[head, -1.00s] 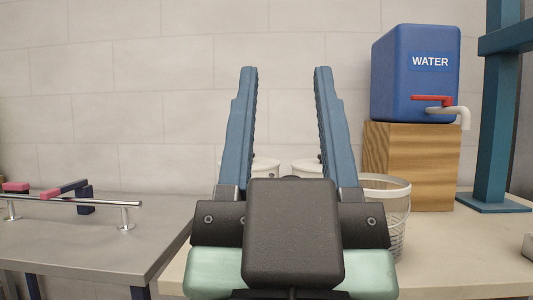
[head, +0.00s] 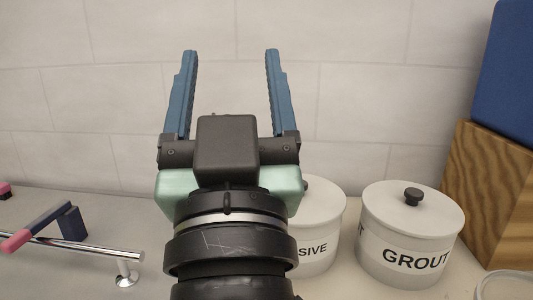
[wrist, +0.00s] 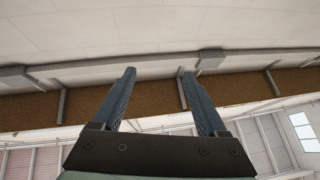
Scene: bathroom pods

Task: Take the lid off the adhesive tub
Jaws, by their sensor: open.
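The adhesive tub (head: 325,240) is a white round tub in the head view, just right of my wrist, with "SIVE" of its label showing. Its pale lid (head: 326,202) is on top; my arm hides the tub's left part and some of the lid. My gripper (head: 230,52) is open and empty, pointing up in front of the wall, to the left of the tub in the picture. In the wrist view my gripper (wrist: 158,72) shows nothing between its fingers, and no tub is visible there.
A similar white tub marked GROUT (head: 410,252) with a dark lid knob stands close to the right. A wooden block (head: 490,190) bears the blue water container (head: 510,85). At left, a chrome rail (head: 100,250) and a pink-and-dark tool lie over a grey counter.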

